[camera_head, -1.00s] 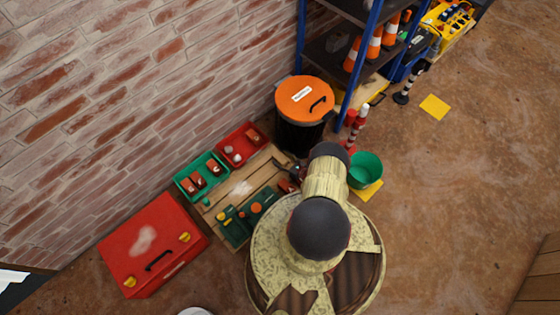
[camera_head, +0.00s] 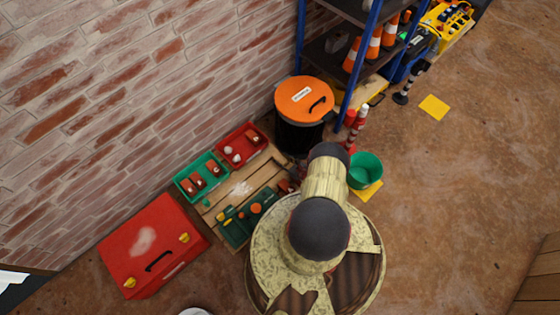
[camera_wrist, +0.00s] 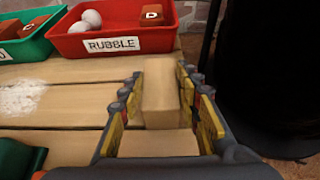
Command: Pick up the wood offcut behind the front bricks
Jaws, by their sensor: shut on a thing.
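The wood offcut (camera_wrist: 160,100), a pale plain block, stands between the two fingers of my gripper (camera_wrist: 158,88) in the wrist view. My gripper is shut on it, with the yellow-padded fingers along its left and right sides. A second pale wood face shows below the block; I cannot tell whether it is part of it. The offcut is over or on the plank pallet (camera_wrist: 65,83); I cannot tell whether it touches the planks. In the head view my arm hides most of my gripper (camera_head: 294,180) and the offcut. Reddish brick-like pieces show beside it, partly hidden.
A red tray labelled RUBBLE (camera_wrist: 120,42) with white stones and a brick (camera_wrist: 151,14) stands behind. A green tray (camera_head: 222,172) of bricks is left of it. A black bin with an orange lid (camera_head: 304,98) stands close at the right. A green bucket (camera_head: 365,170) is nearby.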

